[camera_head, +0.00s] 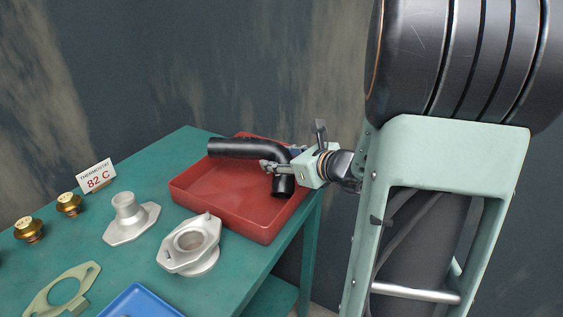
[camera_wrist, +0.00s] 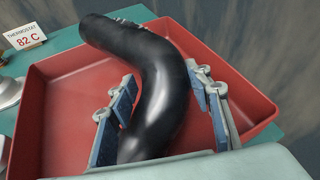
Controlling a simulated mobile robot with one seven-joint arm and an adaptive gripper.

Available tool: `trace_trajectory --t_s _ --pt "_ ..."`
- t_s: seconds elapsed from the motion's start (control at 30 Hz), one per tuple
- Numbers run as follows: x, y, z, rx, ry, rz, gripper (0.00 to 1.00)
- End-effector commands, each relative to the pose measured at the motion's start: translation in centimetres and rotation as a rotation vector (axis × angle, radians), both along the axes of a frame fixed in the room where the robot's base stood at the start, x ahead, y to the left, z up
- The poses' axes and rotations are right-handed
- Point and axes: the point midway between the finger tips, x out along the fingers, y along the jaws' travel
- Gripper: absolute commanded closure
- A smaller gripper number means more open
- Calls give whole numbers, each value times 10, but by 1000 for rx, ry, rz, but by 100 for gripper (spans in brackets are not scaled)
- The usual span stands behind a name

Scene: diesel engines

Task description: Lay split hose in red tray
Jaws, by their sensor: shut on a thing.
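A black bent hose (camera_head: 240,148) is held over the red tray (camera_head: 215,205) in the head view. Its long arm reaches left past the tray's far wall and its short end (camera_head: 284,186) points down inside the tray's outline. My gripper (camera_head: 272,165) comes from the right and is shut on the hose near its bend. In the wrist view the hose (camera_wrist: 160,75) passes between the two finger pads of my gripper (camera_wrist: 165,108), with the tray (camera_wrist: 60,90) below it. I cannot tell whether the hose touches the tray. No split shows on the visible side of the hose.
Two silver housings (camera_head: 131,219) (camera_head: 191,244) stand left of and in front of the tray. Brass thermostats (camera_head: 70,204), a card reading 82 C (camera_head: 96,176), a flat gasket (camera_head: 62,290) and a blue tray (camera_head: 140,302) share the green table (camera_head: 165,165). A wall stands behind.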

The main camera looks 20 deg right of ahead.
Motion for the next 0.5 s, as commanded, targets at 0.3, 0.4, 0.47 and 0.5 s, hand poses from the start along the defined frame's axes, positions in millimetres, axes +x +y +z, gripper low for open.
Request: trace_trajectory --t_s 0.3,0.4,0.47,0.5 --pt "0 0 -2 0 -2 1 100" --pt "0 0 -2 0 0 0 47" --pt "0 0 -2 0 0 0 40" --pt "0 0 -2 0 0 0 37"
